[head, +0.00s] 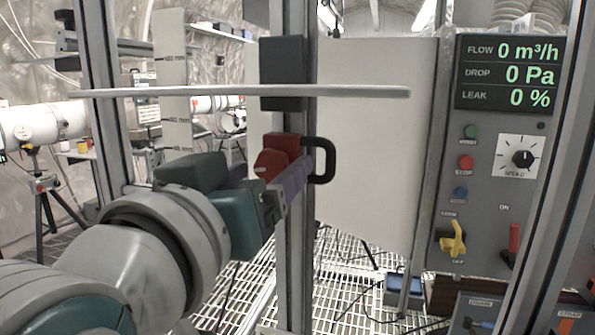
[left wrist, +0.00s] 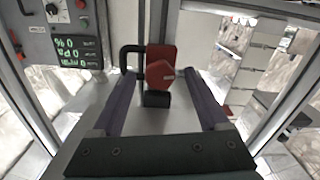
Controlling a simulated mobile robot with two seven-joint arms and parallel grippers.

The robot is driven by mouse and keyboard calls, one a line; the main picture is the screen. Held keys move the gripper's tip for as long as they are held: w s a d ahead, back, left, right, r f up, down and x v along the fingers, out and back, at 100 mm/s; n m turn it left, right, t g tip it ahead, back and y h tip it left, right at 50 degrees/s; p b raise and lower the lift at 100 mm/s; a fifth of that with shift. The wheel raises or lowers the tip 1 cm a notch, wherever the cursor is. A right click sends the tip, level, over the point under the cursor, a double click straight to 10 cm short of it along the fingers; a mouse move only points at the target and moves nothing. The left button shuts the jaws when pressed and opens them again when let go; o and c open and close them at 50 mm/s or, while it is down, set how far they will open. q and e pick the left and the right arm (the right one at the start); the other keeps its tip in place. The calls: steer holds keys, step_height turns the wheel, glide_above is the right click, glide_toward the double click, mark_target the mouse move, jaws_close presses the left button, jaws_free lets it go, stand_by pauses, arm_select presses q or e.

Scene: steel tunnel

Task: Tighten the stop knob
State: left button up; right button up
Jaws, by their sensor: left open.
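The stop knob (head: 272,165) is red and faceted, with a small white mark. It sits on a red block (head: 283,143) at a grey upright post, near the middle of the head view. In the left wrist view the knob (left wrist: 158,75) lies between the two purple fingers. My left gripper (head: 290,178) is open, with a finger on each side of the knob and a visible gap on both sides. In the head view the near finger stands in front of the post, and the other finger is mostly hidden. My right gripper is not in view.
A black handle (head: 324,160) stands just right of the red block, close to the fingertips. A thin grey bar (head: 240,91) crosses above. A control panel (head: 505,150) with a display and a yellow switch (head: 453,240) is at right. Grating floor lies below.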

arm_select(q)
steer(key=shift+w, duration=0.15)
steer(key=shift+c, duration=0.3)
jaws_close()
stand_by(0.3)
